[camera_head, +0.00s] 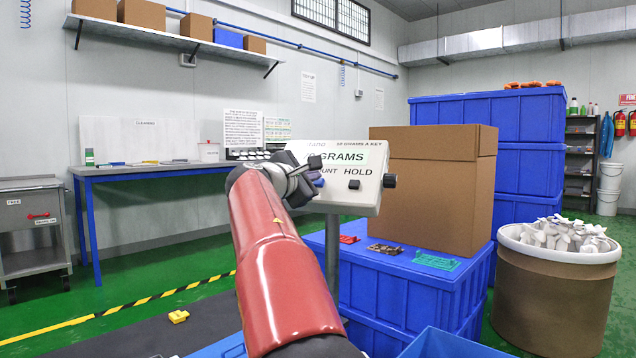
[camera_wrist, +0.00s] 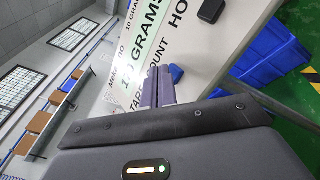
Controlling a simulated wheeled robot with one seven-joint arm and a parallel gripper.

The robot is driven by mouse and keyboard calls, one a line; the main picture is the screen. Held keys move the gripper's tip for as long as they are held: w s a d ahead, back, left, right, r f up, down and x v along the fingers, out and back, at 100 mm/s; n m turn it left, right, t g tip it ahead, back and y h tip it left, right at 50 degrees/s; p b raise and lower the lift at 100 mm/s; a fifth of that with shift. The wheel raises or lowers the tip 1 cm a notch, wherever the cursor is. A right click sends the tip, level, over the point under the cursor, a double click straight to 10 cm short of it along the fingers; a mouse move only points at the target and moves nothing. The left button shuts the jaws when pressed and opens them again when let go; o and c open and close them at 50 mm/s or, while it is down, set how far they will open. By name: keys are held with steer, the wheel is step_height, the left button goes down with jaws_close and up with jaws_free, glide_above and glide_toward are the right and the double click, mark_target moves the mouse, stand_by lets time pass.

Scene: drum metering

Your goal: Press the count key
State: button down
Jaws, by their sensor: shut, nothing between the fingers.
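A white metering panel (camera_head: 372,205) on a post faces me, with a green-tinted display reading GRAMS and printed labels COUNT and HOLD. The blue key under the COUNT label (camera_head: 319,182) is partly hidden by my gripper; it shows in the wrist view (camera_wrist: 176,74). A black key sits under HOLD (camera_head: 354,184), also in the wrist view (camera_wrist: 211,11). My gripper (camera_head: 304,177) is at the left part of the panel. In the wrist view its fingers (camera_wrist: 159,72) are together and empty, with tips right beside the blue key. I cannot tell whether they touch the panel.
A black knob (camera_head: 389,180) sticks out of the panel's right side. A large cardboard box (camera_head: 430,190) stands behind it on a blue crate (camera_head: 400,285). A drum of white parts (camera_head: 555,290) is at right. A bench (camera_head: 150,170) lines the left wall.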

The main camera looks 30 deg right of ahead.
steer(key=shift+w+d+f, duration=0.2)
steer(key=shift+d+f, duration=0.05)
steer(key=shift+f, duration=0.05)
stand_by(0.8)
stand_by(0.3)
steer(key=shift+s+a+r, duration=0.4)
steer(key=shift+a+r, duration=0.05)
steer(key=shift+r, duration=0.1)
steer(key=shift+s+a+r+p, duration=0.55)
steer(key=shift+a+r, duration=0.15)
steer(key=shift+r, duration=0.2)
steer(key=shift+s+a+r+p, duration=0.45)
steer(key=shift+s+a+r, duration=0.15)
steer(key=shift+r, duration=0.25)
